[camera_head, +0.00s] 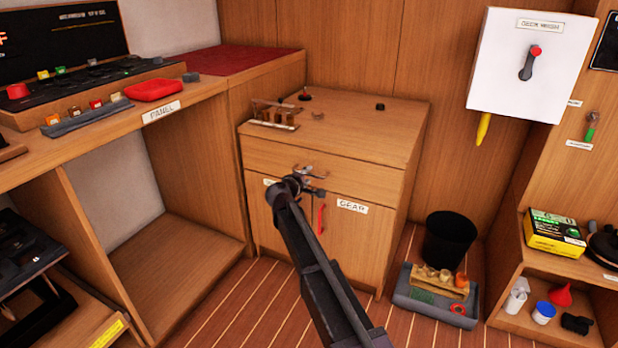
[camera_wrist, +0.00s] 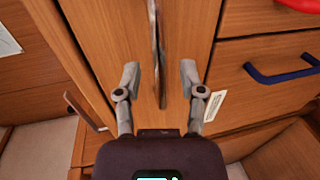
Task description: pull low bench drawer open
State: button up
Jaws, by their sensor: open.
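The bench drawer (camera_head: 345,176) is the wide wooden front under the top of the low cabinet, and it looks closed. Its metal handle (camera_head: 312,171) is partly hidden by my gripper (camera_head: 307,182) in the head view. In the wrist view the drawer front (camera_wrist: 190,35) runs up the middle, with the thin grey handle (camera_wrist: 157,45) standing out from it. My gripper (camera_wrist: 160,80) is open there, one finger on each side of the handle's line. I cannot tell whether either finger touches it.
Two doors lie below the drawer, one with a red handle (camera_head: 321,219) and a GEAR label (camera_head: 352,207). A blue handle (camera_wrist: 282,72) shows in the wrist view. A small rack (camera_head: 275,115) stands on the cabinet top. A black bin (camera_head: 449,240) and a grey tray (camera_head: 408,298) stand right.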

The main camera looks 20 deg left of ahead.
jog(key=shift+x, duration=0.75)
grip_shut()
jog(key=shift+s+d, duration=0.1)
jog(key=shift+d, duration=0.1)
